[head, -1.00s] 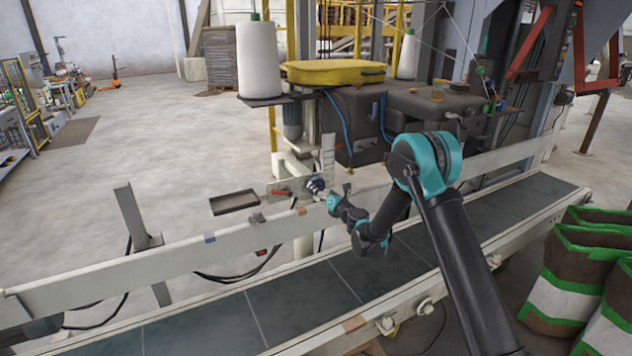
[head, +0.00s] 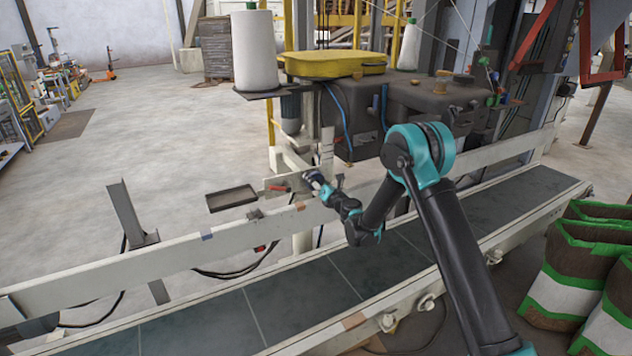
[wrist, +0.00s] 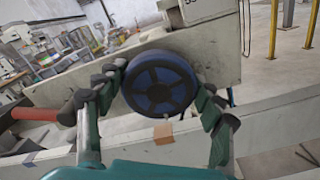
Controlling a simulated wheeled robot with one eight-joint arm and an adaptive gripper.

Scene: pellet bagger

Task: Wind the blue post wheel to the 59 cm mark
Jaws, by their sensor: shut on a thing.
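The blue post wheel (wrist: 160,84) fills the middle of the wrist view, a dark blue spoked disc in front of a pale plate. My gripper (wrist: 158,100) has a finger on each side of its rim and is shut on it. In the head view my gripper (head: 316,182) is at the wheel on the post, beyond the conveyor's near side. The wheel is small and mostly hidden there. A pale upright scale (head: 327,148) stands just above it; its marks are too small to read. In the wrist view, part of a number plate (wrist: 205,8) shows at the top edge.
A red handle (wrist: 36,114) sits left of the wheel, close to my left finger. The conveyor's pale side rail (head: 130,265) runs below. A small dark tray (head: 231,197) is left of the post. The sewing machine body (head: 430,95) is above right.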

